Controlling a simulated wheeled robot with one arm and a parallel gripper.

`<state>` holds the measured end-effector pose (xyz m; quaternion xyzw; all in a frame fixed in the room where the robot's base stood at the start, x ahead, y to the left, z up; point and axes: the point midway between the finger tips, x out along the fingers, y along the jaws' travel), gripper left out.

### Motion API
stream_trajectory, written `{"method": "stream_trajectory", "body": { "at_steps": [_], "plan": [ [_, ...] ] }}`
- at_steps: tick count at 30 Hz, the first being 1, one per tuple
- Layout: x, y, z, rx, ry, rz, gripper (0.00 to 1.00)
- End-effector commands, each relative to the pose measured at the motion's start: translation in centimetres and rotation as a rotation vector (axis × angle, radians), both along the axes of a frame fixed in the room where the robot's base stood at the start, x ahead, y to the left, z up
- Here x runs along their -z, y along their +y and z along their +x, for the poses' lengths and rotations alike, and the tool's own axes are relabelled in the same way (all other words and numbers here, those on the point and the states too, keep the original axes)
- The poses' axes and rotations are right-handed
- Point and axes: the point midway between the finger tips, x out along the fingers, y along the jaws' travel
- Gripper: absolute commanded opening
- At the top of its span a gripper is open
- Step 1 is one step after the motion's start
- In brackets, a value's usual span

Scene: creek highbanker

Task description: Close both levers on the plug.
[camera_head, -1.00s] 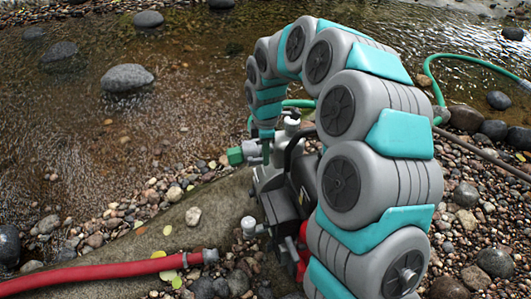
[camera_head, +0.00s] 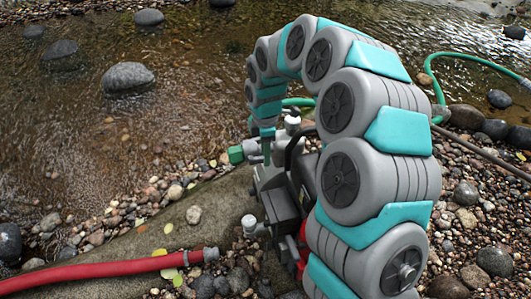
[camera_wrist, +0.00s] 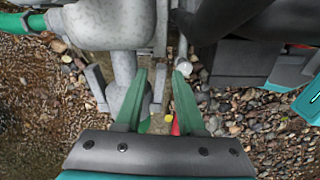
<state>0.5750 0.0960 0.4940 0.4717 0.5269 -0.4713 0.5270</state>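My gripper (camera_wrist: 161,75) points down in the wrist view, its two green fingers apart. A grey cast fitting (camera_wrist: 125,75), which appears to be the plug, stands by the left finger. A flat grey lever (camera_wrist: 96,86) slants out on its left side, clear of the fingers. A second narrow grey bar (camera_wrist: 159,88), seemingly the other lever, shows in the gap between the fingers. I cannot tell whether the fingers touch it. In the head view my gripper (camera_head: 267,148) is at the pump (camera_head: 277,203); the levers cannot be made out there.
A red hose (camera_head: 105,271) with a grey end lies at the lower left on a flat stone. A green hose (camera_head: 440,85) runs along the water at right. The dark pump body (camera_wrist: 240,65) stands right of the fingers. Pebbles surround it; the creek is behind.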

Motion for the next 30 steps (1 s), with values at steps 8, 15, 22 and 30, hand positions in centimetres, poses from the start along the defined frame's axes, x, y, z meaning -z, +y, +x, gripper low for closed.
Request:
{"method": "stream_trajectory", "body": {
  "at_steps": [8, 15, 22, 30],
  "plan": [
    [-0.6, 0.0, 0.0, 0.000, -0.001, -0.001, 0.44],
    [-3.8, 0.1, 0.1, 0.001, -0.005, 0.002, 0.44],
    [-7.2, 0.0, 0.0, 0.000, -0.002, 0.000, 0.44],
    [-7.8, 0.0, 0.0, 0.000, 0.000, 0.000, 0.44]
  ]
}}
